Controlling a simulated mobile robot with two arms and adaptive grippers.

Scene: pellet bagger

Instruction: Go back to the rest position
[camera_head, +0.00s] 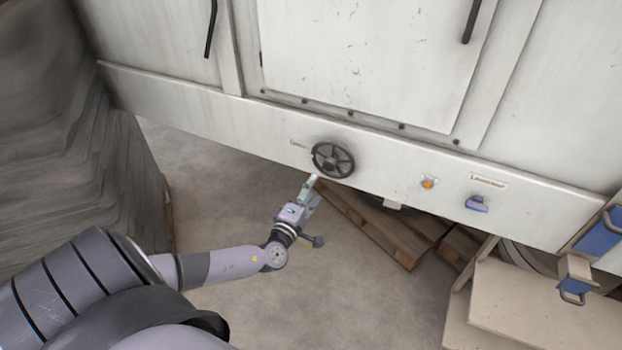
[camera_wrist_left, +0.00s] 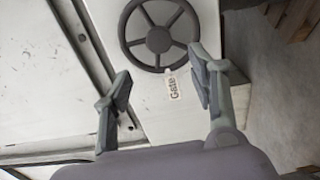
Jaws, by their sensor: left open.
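My left gripper (camera_head: 311,185) is in front of the white machine (camera_head: 240,112), just below a dark spoked handwheel (camera_head: 333,160). In the left wrist view the gripper (camera_wrist_left: 162,92) is open, with its two fingers apart and nothing between them. The handwheel (camera_wrist_left: 159,42) shows beyond the fingertips there, with a "Gate" label (camera_wrist_left: 173,88) beside it. Whether a fingertip touches the wheel I cannot tell. My right gripper does not show in either view.
Right of the wheel are an orange button (camera_head: 428,183) and a blue handle (camera_head: 476,204). Wooden pallets (camera_head: 385,228) lie under the machine. A grey stack (camera_head: 75,170) stands at left, beige steps (camera_head: 540,305) at lower right. Floor (camera_head: 350,290) between them is clear.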

